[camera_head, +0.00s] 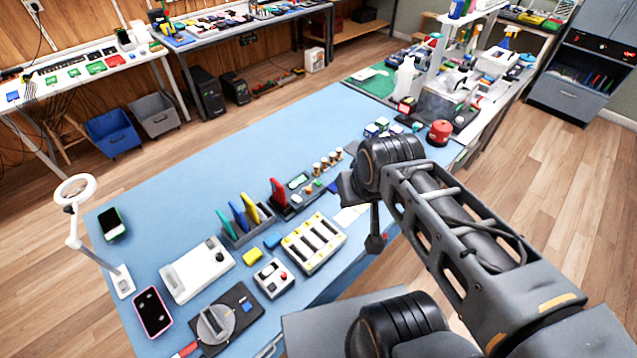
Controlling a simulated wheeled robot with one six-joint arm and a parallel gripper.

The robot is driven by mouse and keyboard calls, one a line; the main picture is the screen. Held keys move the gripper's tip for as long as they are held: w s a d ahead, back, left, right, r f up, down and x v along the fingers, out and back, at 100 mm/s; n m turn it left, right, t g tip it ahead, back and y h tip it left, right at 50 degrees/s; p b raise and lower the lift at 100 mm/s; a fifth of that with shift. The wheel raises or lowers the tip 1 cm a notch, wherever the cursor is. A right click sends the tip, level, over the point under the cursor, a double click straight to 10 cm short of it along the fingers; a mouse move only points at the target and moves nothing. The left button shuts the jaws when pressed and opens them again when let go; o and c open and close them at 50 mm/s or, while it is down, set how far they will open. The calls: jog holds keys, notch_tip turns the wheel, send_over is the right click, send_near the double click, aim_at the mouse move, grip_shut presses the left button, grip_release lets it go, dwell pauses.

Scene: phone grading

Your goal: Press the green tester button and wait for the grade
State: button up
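A dark tester (284,209) lies near the middle of the blue table, with a red phone (278,191) standing upright in it. Beside the phone it has a pale green screen (298,180). Small orange and green spots that look like buttons show at its right end, too small to tell apart surely.
The blue table (190,170) is clear at its far left. A rack of coloured tools (245,226), a battery tray (313,243), a white device (197,270) and a pink-edged phone (152,312) crowd the front. A ring lamp (75,190) stands at left.

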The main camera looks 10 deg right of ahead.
grip_shut()
dwell(1.3)
